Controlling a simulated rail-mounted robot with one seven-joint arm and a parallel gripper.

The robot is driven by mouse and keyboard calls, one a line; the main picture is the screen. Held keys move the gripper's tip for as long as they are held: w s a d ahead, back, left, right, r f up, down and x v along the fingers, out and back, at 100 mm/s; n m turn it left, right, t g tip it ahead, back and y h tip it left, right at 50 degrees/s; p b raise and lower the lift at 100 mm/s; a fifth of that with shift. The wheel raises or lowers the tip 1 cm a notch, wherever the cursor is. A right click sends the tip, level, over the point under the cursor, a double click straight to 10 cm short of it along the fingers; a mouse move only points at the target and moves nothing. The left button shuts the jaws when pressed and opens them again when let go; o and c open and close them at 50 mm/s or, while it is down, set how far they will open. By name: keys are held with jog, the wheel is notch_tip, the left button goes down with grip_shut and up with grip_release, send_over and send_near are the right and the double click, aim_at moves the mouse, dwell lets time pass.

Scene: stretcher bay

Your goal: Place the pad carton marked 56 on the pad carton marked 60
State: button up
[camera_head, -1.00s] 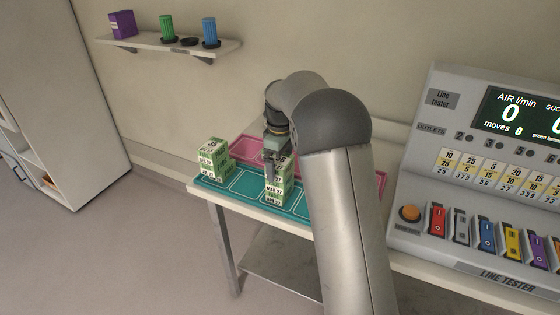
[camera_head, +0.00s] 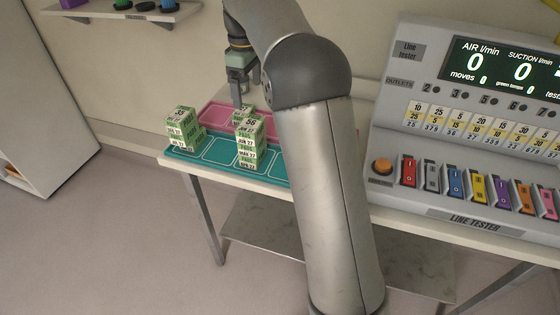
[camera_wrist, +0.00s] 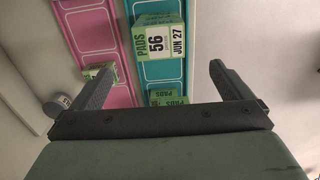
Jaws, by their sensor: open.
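The pad carton marked 56 (camera_head: 250,124) is green and white, dated JUN 27. It is the top carton of an upright stack on the teal tray. It also shows in the wrist view (camera_wrist: 160,42). Below it are cartons dated MAR 27 (camera_head: 246,151) and APR 27 (camera_head: 246,162); their numbers are hidden, so I cannot tell which carton is marked 60. My gripper (camera_head: 240,103) is open and empty, apart from the stack, above and behind it. In the wrist view its fingers (camera_wrist: 158,85) are spread wide with no carton held.
Another carton stack (camera_head: 183,127) stands on the left of the teal tray (camera_head: 219,150). A carton (camera_wrist: 97,70) lies on the pink tray (camera_head: 212,115) behind. The line tester (camera_head: 385,140) is to the right. A teal compartment between the stacks is empty.

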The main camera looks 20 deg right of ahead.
jog(key=s+f+m, duration=0.3)
jog(key=s, duration=0.9)
jog(key=s+f+m, duration=0.4)
jog(key=s, duration=0.8)
jog(key=s+f+m, duration=0.3)
jog(key=s+f, duration=0.1)
jog(key=s, duration=0.8)
jog(key=shift+s+t, duration=0.4)
